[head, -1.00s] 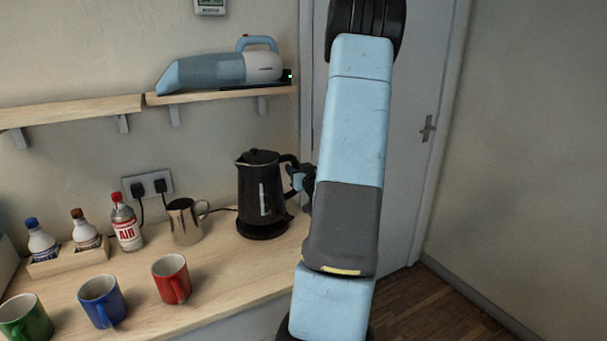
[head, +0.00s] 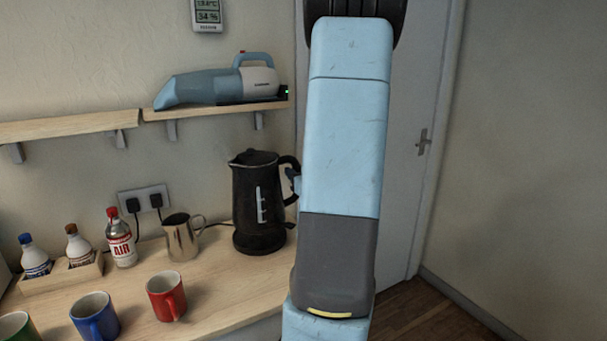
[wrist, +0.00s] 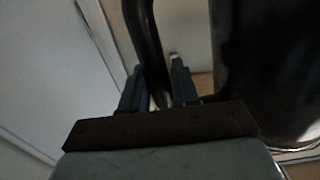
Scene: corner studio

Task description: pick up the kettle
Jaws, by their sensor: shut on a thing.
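The kettle (head: 255,195), black with a clear level window, stands upright at the right end of the wooden counter, over its round black base (head: 262,246). It looks slightly raised; I cannot make out a clear gap below it. Its handle faces right. My gripper (head: 293,180) is at the handle, mostly hidden behind my arm in the head view. In the wrist view my gripper (wrist: 158,92) has its fingers on both sides of the dark handle (wrist: 148,45), shut on it. The kettle body (wrist: 265,70) fills the right of that view.
A metal jug (head: 181,240) stands just left of the kettle. Red (head: 165,298), blue (head: 94,318) and green mugs (head: 14,328) are near the front. A shelf with a handheld vacuum (head: 220,85) is above. A door (head: 400,170) is at right.

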